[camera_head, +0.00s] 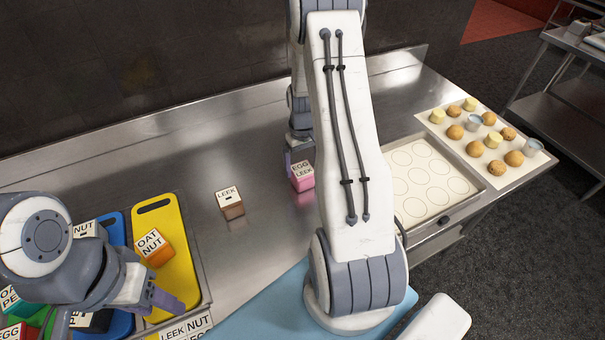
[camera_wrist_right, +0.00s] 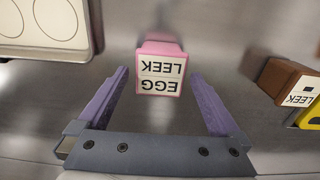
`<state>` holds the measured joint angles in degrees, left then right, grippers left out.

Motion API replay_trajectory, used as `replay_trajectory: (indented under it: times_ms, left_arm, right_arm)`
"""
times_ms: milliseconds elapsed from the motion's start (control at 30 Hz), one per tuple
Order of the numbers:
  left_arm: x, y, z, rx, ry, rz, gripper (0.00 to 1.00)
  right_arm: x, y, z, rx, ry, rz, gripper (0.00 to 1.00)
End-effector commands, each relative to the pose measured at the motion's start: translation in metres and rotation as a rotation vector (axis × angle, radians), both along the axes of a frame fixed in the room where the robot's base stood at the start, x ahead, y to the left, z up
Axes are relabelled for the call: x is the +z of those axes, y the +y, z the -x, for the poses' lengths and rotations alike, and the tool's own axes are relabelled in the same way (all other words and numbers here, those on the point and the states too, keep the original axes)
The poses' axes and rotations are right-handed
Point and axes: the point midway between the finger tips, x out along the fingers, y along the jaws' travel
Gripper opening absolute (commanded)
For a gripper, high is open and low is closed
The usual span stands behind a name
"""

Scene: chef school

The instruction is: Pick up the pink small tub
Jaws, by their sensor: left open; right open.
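The pink small tub (camera_head: 302,179) stands on the steel counter, with a white label reading EGG LEEK on top. The right arm partly screens the area beside it in the head view. In the right wrist view the pink tub (camera_wrist_right: 161,66) lies just beyond and between the two purple fingertips of my right gripper (camera_wrist_right: 159,82). That gripper is open, empty and near the tub. My left gripper (camera_head: 160,303) is at the lower left, over the yellow board, open and apart from the pink tub; its fingers are only partly visible.
A brown LEEK tub (camera_head: 231,206) stands left of the pink tub. A yellow board (camera_head: 178,265) carries an orange OAT NUT tub (camera_head: 154,248). A tray with circles (camera_head: 425,178) and a mat of round items (camera_head: 520,173) are at right. Bare counter lies around the pink tub.

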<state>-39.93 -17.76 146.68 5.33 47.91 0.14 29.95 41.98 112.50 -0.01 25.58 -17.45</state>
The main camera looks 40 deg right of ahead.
Motion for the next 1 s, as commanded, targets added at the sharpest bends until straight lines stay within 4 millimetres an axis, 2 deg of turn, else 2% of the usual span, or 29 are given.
replay_trajectory:
  times_ms: [33, 200, 500, 567, 600, 733, 767, 1000]
  left_arm:
    - [0.008, 0.0, 0.0, -0.001, 0.0, 0.0, 0.5]
    - [0.012, 0.0, 0.0, -0.002, 0.0, 0.0, 0.5]
    - [0.012, 0.0, 0.0, -0.003, 0.0, 0.0, 0.5]
    - [0.012, 0.0, 0.0, -0.003, 0.0, 0.0, 0.5]
    - [0.012, 0.0, 0.0, -0.003, 0.0, 0.0, 0.5]
    - [0.012, 0.0, 0.0, -0.002, 0.0, 0.0, 0.5]
    - [0.012, 0.0, 0.0, -0.002, 0.0, 0.0, 0.5]
    - [0.011, 0.0, 0.0, -0.002, 0.0, 0.0, 0.5]
  right_arm:
    - [-0.003, 0.001, -0.001, 0.001, 0.004, -0.002, 1.0]
    - [-0.023, 0.001, -0.001, 0.0, 0.001, 0.0, 1.0]
    - [-0.028, 0.0, -0.001, 0.0, -0.001, 0.0, 1.0]
    - [-0.028, 0.0, -0.001, 0.0, -0.001, 0.0, 0.77]
    - [-0.028, 0.0, -0.001, 0.0, -0.001, 0.0, 0.62]
    - [-0.028, 0.0, -0.001, 0.0, -0.001, 0.0, 0.12]
    - [-0.027, 0.0, -0.002, 0.0, -0.002, 0.001, 0.08]
    - [-0.027, 0.0, -0.002, 0.0, -0.002, 0.001, 0.08]
